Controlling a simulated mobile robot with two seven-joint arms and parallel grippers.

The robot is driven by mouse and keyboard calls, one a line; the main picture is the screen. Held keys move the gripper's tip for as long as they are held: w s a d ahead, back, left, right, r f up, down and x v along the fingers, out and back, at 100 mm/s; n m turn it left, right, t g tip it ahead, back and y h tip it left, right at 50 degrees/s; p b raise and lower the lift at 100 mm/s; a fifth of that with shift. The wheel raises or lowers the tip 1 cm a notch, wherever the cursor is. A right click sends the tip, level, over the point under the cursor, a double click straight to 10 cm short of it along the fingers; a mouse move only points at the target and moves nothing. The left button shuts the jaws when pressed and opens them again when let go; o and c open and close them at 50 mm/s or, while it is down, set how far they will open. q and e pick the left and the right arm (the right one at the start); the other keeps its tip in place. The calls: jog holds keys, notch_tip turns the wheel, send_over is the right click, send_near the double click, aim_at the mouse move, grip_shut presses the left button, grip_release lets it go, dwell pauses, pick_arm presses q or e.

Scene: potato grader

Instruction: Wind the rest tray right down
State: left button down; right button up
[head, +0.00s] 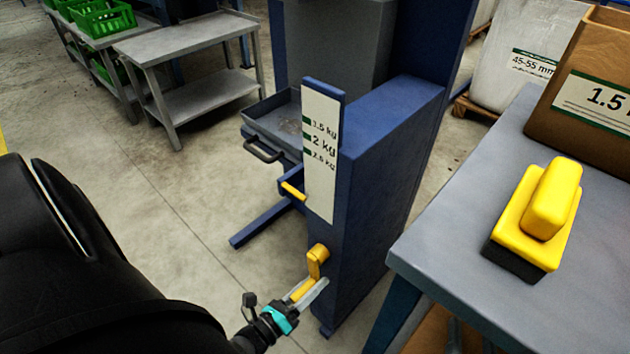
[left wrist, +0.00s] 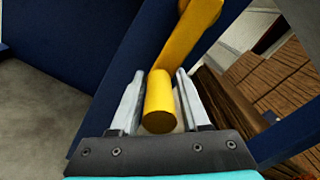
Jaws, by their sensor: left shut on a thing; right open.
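The rest tray (head: 262,128) is a grey tray with a dark handle at its front, on the left side of the blue machine column (head: 375,160). A white scale plate (head: 320,165) on the column reads 1.5 kg, 2 kg and 2.5 kg from top to bottom. A yellow pointer (head: 293,190) sits at the plate's left edge, below the 2.5 kg mark. A yellow crank (head: 318,260) is low on the column. My left gripper (head: 311,293) is shut on its handle, which lies between both fingers in the left wrist view (left wrist: 159,105). My right gripper is not in view.
A grey bench (head: 460,235) stands at the right with a yellow-topped block (head: 540,215) and a brown box (head: 590,80). Grey tables (head: 190,40) with green crates (head: 100,18) stand at back left. The floor between is clear.

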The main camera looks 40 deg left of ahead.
pick_arm(q)
jog(key=shift+w+a+r, duration=0.1)
jog(key=shift+a+r, duration=0.2)
jog(key=shift+a, duration=0.6)
jog(key=c, duration=0.6)
grip_release()
jog(key=shift+s+f, duration=0.1)
jog(key=shift+s, duration=0.4)
jog(key=s, duration=1.4)
jog(key=shift+s+a, duration=0.2)
jog(key=shift+a, duration=0.2)
